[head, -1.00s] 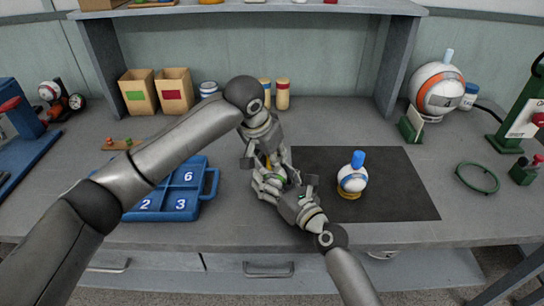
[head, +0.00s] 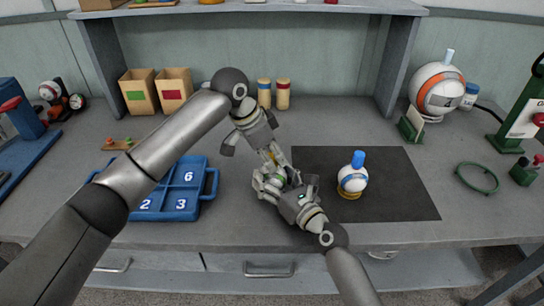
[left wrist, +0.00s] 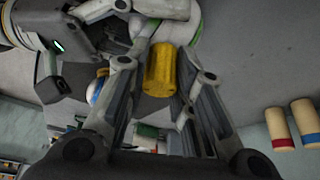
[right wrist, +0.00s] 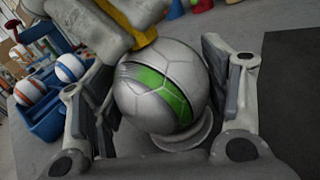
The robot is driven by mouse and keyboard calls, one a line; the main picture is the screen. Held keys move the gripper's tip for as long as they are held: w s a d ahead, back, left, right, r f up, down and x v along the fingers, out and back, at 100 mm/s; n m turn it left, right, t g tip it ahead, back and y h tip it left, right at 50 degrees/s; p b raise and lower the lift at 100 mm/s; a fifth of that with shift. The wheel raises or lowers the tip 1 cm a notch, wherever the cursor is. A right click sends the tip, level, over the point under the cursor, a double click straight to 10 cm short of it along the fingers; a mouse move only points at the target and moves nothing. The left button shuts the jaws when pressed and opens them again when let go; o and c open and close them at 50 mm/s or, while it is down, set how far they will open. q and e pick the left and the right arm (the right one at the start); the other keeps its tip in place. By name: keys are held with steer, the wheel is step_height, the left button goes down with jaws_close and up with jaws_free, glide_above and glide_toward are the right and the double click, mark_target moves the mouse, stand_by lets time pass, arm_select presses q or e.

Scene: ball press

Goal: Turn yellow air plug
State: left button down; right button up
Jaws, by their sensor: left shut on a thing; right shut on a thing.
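The yellow air plug (left wrist: 168,68) stands out of a white-grey ball with a green band (right wrist: 160,88). My left gripper (head: 275,158) is shut on the plug, with a finger on each side of it in the left wrist view. My right gripper (head: 272,184) is shut around the ball, which sits on a pale round foot in the right wrist view. The plug's yellow also shows at the top of the right wrist view (right wrist: 140,37). In the head view the two grippers hide most of the ball and plug.
A small ball with a blue plug (head: 352,177) stands on the black mat (head: 400,195) to the right. A blue numbered tray (head: 208,202) is close on the left. Tan boxes (head: 139,92) and capped cylinders (head: 283,95) stand behind. A green ring (head: 477,178) lies far right.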

arm_select(q)
steer(key=shift+d+r, duration=0.1)
steer(key=shift+r, duration=0.05)
arm_select(e)
steer(key=shift+d+f, duration=0.1)
steer(key=shift+f, duration=0.25)
arm_select(q)
steer(key=c, duration=1.5)
jaws_free()
steer(key=shift+c, duration=0.2)
steer(key=o, duration=0.3)
arm_select(e)
steer(key=shift+r, duration=0.1)
arm_select(q)
steer(key=shift+o, duration=0.2)
steer(key=v, duration=1.2)
arm_select(e)
steer(key=shift+r, duration=0.15)
steer(key=o, duration=1.2)
steer(key=shift+o, duration=0.2)
